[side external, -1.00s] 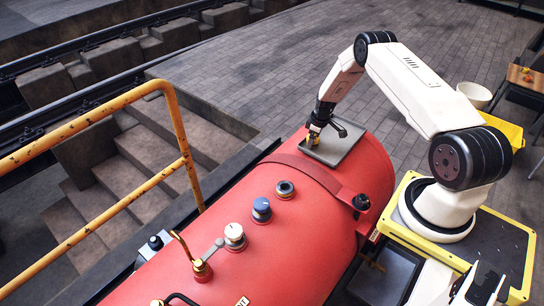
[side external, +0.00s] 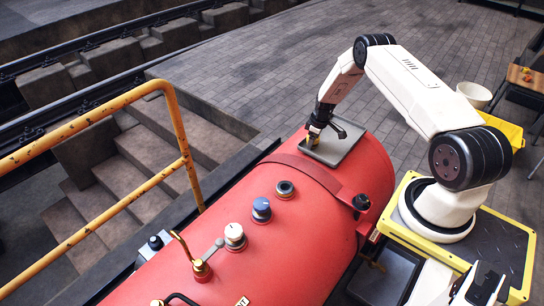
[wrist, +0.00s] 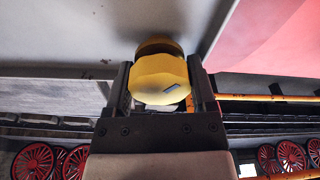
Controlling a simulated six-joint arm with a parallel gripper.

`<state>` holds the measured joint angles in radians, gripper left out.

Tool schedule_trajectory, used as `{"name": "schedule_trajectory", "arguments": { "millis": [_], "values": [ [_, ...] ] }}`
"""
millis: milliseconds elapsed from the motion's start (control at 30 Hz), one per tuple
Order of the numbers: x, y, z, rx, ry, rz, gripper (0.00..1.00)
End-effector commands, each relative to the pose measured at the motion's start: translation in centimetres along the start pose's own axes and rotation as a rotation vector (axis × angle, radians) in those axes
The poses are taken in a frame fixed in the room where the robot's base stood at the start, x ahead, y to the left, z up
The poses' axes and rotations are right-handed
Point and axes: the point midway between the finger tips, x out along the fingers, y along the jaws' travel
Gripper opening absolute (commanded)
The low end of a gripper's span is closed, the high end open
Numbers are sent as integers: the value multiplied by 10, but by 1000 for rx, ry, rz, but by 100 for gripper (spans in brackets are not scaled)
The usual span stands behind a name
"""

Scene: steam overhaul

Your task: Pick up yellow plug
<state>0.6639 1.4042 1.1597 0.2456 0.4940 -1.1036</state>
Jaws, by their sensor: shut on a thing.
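The yellow plug (wrist: 160,78) fills the space between my gripper's fingers in the wrist view. It has a faceted, rounded top with a small dark mark. My gripper (wrist: 162,88) is shut on it, one dark finger on each side. In the side view my gripper (side external: 313,140) points down at the grey tray (side external: 340,150) on top of the red boiler, and a bit of yellow shows at its fingertips. I cannot tell whether the plug touches the tray.
The red boiler (side external: 290,235) carries a blue-topped plug (side external: 261,208), a white-topped plug (side external: 235,235), a dark ring socket (side external: 285,189) and a brass lever (side external: 184,245). A yellow railing (side external: 90,130) stands at the left. A white bowl (side external: 474,95) and a yellow bin (side external: 503,130) are behind my arm.

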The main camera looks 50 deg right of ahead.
Motion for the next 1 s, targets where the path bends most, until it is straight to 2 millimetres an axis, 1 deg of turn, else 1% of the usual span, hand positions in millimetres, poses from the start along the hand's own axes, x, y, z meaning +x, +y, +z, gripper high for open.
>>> {"name": "schedule_trajectory", "arguments": {
  "millis": [267,467,667,867,1000],
  "values": [
    [-3,1,-1,0,1,1,4],
    [-12,1,-2,0,1,0,4],
    [-33,0,-6,0,1,0,4],
    [-50,-10,3,0,0,-2,4],
    [-67,-18,10,0,1,-1,4]
  ]
}}
